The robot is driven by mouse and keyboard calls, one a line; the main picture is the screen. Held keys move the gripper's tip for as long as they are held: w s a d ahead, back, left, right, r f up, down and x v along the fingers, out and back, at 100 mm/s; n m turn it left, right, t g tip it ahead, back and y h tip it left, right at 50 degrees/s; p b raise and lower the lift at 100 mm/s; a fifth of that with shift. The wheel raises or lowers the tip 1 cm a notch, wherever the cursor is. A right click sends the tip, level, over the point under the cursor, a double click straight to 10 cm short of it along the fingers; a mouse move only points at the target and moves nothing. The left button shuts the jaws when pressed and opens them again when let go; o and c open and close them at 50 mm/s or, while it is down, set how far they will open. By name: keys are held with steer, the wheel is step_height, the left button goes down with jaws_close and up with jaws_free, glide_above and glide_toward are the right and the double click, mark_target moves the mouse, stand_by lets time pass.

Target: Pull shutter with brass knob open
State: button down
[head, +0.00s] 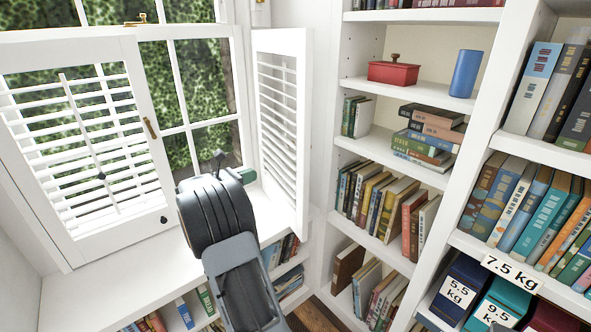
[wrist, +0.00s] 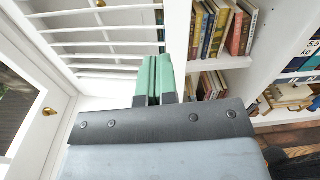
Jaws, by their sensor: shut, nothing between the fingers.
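The right shutter (head: 301,150) is a white louvered panel that stands swung out from the window, roughly edge-on to the room. My gripper (head: 248,175) is shut and empty, with green fingers beside the window-side face of the right shutter. In the wrist view the shut fingers (wrist: 154,75) overlap that shutter's louvers (wrist: 105,30). I cannot tell whether they touch it.
A brass fitting (head: 150,128) shows by the left shutter's edge; a brass piece (wrist: 49,111) shows on white framing in the wrist view. A white sill (head: 110,275) runs below the window. A tall bookcase (head: 330,110) stands right of the right shutter.

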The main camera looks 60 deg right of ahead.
mark_target(302, 168)
steer(key=s+d+m+g+p, duration=0.1)
steer(key=s+d, duration=0.2)
steer(key=d, duration=0.1)
steer(key=s+d+m+p, duration=0.1)
steer(key=s+d+p, duration=0.1)
steer(key=s+d, duration=0.1)
steer(key=s+d+f+m+g+y+p, duration=0.1)
steer(key=s+d, duration=0.2)
steer(key=d, duration=0.2)
steer(key=shift+s+d+g, duration=0.1)
steer(key=shift+g, duration=0.2)
